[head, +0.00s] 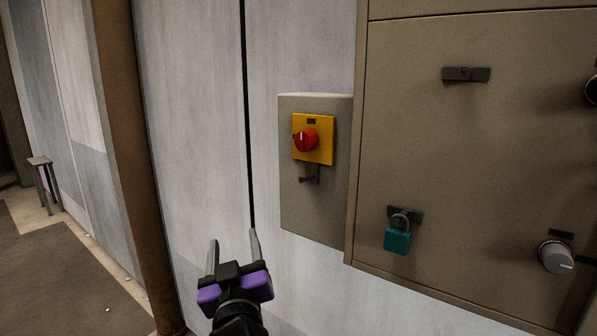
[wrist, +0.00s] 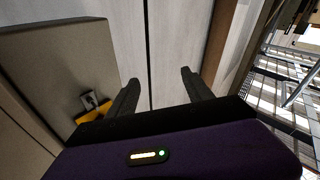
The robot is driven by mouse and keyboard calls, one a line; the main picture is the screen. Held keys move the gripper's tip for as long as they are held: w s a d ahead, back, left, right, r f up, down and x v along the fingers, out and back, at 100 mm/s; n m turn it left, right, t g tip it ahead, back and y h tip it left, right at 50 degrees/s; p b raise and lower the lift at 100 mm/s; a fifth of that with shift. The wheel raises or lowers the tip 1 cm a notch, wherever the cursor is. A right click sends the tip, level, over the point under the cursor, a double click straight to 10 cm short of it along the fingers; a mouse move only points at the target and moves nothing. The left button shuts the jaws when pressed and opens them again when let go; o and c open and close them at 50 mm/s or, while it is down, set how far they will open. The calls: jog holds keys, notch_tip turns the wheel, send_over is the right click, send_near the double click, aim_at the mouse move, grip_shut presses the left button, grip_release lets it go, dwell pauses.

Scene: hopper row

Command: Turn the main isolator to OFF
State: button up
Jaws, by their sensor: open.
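The main isolator is a red rotary knob (head: 306,140) on a yellow plate (head: 325,151), on the front of a grey-beige box (head: 312,212) on the wall. A white mark on the knob stands about upright, and a small label above it reads too small to be sure. In the wrist view the box (wrist: 55,62) and part of the yellow plate (wrist: 97,108) show at the left, partly hidden by my gripper. My gripper (head: 233,246) is open and empty, below and left of the isolator, apart from it. Its two fingers also show in the wrist view (wrist: 159,88).
A large cabinet (head: 470,150) stands right of the box, with a teal padlock (head: 397,241) on a hasp and a grey knob (head: 556,257). A small dark latch (head: 310,175) is below the yellow plate. A brown post (head: 130,150) and a stool (head: 43,180) are at left.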

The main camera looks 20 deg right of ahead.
aim_at(302, 142)
jog(key=w+d+r+m+g+h, duration=0.1)
jog(key=w+r+m+h, duration=0.1)
jog(key=r+m+h, duration=0.35)
jog(key=w+d+r+m+g+h, duration=0.2)
jog(key=r, duration=0.7)
jog(key=s+d+r+m+g+h, duration=0.4)
jog(key=d+m+g+h, duration=0.1)
jog(key=d+m+g, duration=0.15)
jog(key=shift+m+t, duration=0.25)
jog(key=shift+m, duration=0.05)
jog(key=shift+p+x, duration=0.8)
jog(key=shift+x, duration=2.25)
jog(key=shift+w+a+f, duration=0.15)
jog(key=shift+w+f, duration=0.05)
grip_shut()
